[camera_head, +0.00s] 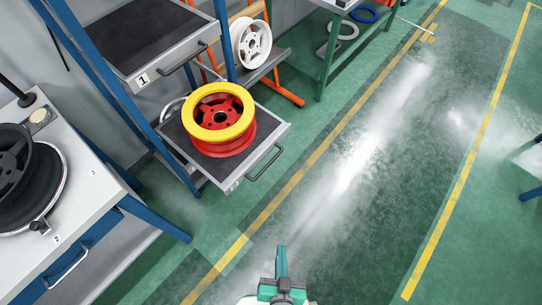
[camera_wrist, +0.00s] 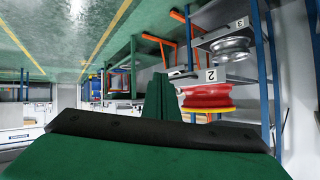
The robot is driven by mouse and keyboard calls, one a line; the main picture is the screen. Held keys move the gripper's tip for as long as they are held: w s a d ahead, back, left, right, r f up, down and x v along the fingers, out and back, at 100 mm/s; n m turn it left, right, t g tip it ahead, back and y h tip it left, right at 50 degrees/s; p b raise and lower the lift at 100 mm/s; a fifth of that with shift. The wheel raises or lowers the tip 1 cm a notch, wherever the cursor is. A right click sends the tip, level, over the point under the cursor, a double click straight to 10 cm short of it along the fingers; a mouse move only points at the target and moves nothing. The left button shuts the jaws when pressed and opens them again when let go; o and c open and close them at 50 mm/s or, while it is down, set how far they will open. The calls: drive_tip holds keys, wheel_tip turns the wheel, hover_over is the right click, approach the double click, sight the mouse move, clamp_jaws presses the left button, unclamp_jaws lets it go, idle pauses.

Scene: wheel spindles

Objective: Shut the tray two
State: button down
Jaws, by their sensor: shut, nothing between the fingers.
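Tray two (camera_head: 174,136) is pulled out of the blue-framed rack in the head view, below the tray marked 1. It carries a red wheel (camera_head: 222,147) with a yellow rim (camera_head: 218,115) on top. A dark bar handle (camera_head: 265,162) is on its front. In the wrist view, which is upside down, its label 2 (camera_wrist: 211,75) shows above the red wheel (camera_wrist: 207,96). My gripper (camera_head: 281,262) is at the bottom of the head view, apart from the tray and over the floor. Its green fingers (camera_wrist: 161,98) are shut and empty in the wrist view.
Tray one (camera_head: 140,45) is above tray two. A workbench (camera_head: 85,160) with a black wheel stands at the left. The green floor (camera_head: 370,190) to the right is clear.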

drive_tip(key=w+d+f+m+g+y, duration=0.1)
drive_tip(key=w+f+m+g, duration=0.1)
drive_tip(key=f, duration=0.5)
drive_tip(key=w+d+f+m+g+y, duration=0.1)
drive_tip(key=w+d+f+m, duration=0.15)
drive_tip(key=f, duration=0.45)
drive_tip(key=m+t+y, duration=0.1)
drive_tip(key=t+y, duration=0.3)
drive_tip(key=y, duration=0.8)
approach(265, 151)
drive_tip(key=x, duration=0.6)
drive_tip(key=shift+w+a, duration=0.1)
drive_tip(key=shift+w, duration=0.1)
drive_tip(key=shift+w, duration=0.1)
